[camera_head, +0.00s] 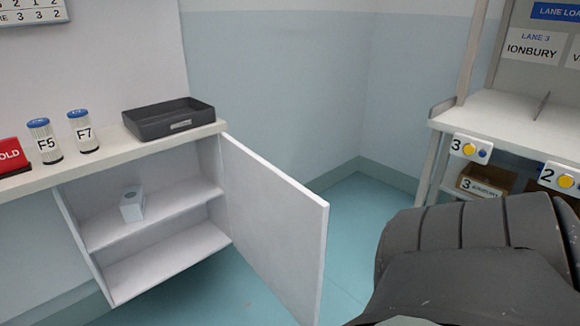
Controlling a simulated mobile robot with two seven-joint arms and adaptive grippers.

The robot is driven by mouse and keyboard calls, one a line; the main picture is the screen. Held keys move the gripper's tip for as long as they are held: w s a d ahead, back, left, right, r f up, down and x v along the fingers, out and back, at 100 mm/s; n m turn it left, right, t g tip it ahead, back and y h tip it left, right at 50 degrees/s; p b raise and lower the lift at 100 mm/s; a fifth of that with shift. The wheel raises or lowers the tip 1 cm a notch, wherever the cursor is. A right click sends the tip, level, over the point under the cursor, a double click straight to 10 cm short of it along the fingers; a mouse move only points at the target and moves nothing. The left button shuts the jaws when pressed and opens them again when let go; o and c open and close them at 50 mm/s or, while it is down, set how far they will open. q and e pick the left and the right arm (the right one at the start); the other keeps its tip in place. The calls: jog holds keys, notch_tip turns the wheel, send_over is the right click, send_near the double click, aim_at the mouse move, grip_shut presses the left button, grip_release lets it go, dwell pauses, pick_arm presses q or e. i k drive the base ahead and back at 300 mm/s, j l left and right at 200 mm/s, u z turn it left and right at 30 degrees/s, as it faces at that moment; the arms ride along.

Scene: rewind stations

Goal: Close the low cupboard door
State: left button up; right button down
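The low cupboard (160,230) sits under the counter at the left of the head view. Its white door (272,220) stands wide open, hinged at the cupboard's right side and swung out toward me. Inside, a small white box (132,205) stands on the upper shelf; the lower shelf looks empty. A dark grey part of my own arm fills the lower right of the view. Neither gripper's fingers show.
On the counter (105,158) stand a dark tray (170,119), two blue-capped canisters, F5 (45,141) and F7 (83,131), and a red HOLD sign (11,157). A white shelf unit (515,120) stands at the right. Teal floor (345,225) is clear between them.

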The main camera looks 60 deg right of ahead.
aim_at(279, 226)
jog(key=k+l, duration=0.1)
jog(key=l, duration=0.35)
jog(key=k+l, duration=0.15)
jog(key=l, duration=0.3)
jog(key=k+l, duration=0.1)
jog(key=l, duration=0.35)
jog(key=k+l, duration=0.15)
jog(key=l, duration=0.3)
jog(key=k+l, duration=0.1)
jog(key=l, duration=0.35)
